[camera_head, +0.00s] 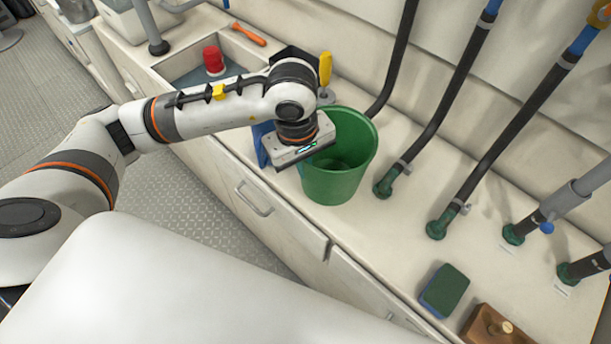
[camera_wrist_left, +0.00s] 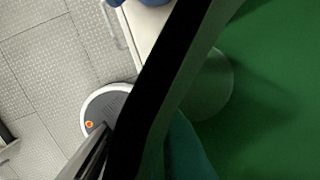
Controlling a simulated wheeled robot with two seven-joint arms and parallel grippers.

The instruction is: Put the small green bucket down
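The small green bucket (camera_head: 338,187) is upright at the front part of the white counter, and I cannot tell whether its base touches the top. My left gripper (camera_head: 305,152) is over its left rim, pointing down. In the left wrist view the bucket's green inside (camera_wrist_left: 275,100) fills the right. Its wall runs as a dark slanting band between the fingers of my left gripper (camera_wrist_left: 140,140), which look closed on it. The fingertips are hidden in the head view. My right gripper is not in view.
Hoses with green fittings (camera_head: 385,187) rise behind and right of the bucket. A green-and-blue sponge (camera_head: 444,290) and a wooden block (camera_head: 490,328) lie at the front right. A sink (camera_head: 190,75), red-topped item (camera_head: 213,60) and yellow-handled tool (camera_head: 325,68) are leftward. Counter between bucket and sponge is clear.

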